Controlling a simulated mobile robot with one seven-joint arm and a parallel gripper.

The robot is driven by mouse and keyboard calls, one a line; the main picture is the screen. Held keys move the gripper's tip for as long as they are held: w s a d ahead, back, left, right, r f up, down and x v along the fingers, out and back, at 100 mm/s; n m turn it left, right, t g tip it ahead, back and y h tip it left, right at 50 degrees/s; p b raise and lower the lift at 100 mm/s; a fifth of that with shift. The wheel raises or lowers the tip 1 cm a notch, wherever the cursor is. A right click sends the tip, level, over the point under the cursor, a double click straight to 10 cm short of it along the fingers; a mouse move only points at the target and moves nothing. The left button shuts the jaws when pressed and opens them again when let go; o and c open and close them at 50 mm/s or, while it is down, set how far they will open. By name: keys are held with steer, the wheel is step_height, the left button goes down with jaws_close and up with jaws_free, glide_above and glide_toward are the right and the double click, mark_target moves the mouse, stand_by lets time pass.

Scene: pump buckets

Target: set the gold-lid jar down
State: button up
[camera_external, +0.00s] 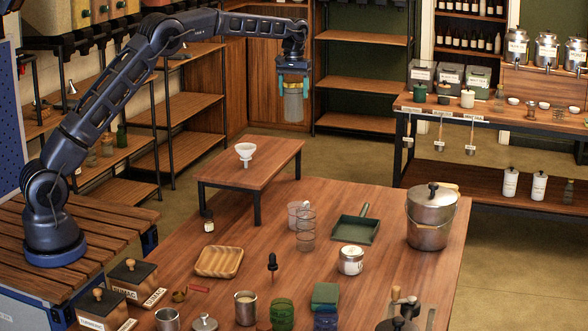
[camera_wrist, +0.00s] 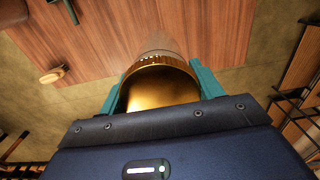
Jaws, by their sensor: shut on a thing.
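The gold-lid jar (camera_external: 293,106) is a clear glass jar, held in the air with its body hanging down in the external view. My gripper (camera_external: 293,84) has teal fingers shut around its upper part. In the wrist view, the gold lid (camera_wrist: 162,88) sits between the two teal fingers (camera_wrist: 160,92), and the jar body shows beyond it. The jar is upright and touches nothing below.
A white funnel (camera_external: 245,151) stands on the raised stand. Empty wooden shelves (camera_external: 362,85) stand behind. The stand's right part is clear.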

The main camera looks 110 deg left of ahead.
steer(key=w+d+f, duration=0.7)
steer(key=w+d, duration=0.1)
steer(key=w, duration=0.2)
step_height(320, 180, down, 20)
steer(key=shift+w, duration=0.2)
steer(key=shift+f, duration=0.2)
steer(key=o, duration=1.4)
steer(key=shift+o, duration=0.2)
step_height(320, 180, up, 12)
steer(key=shift+r, duration=0.15)
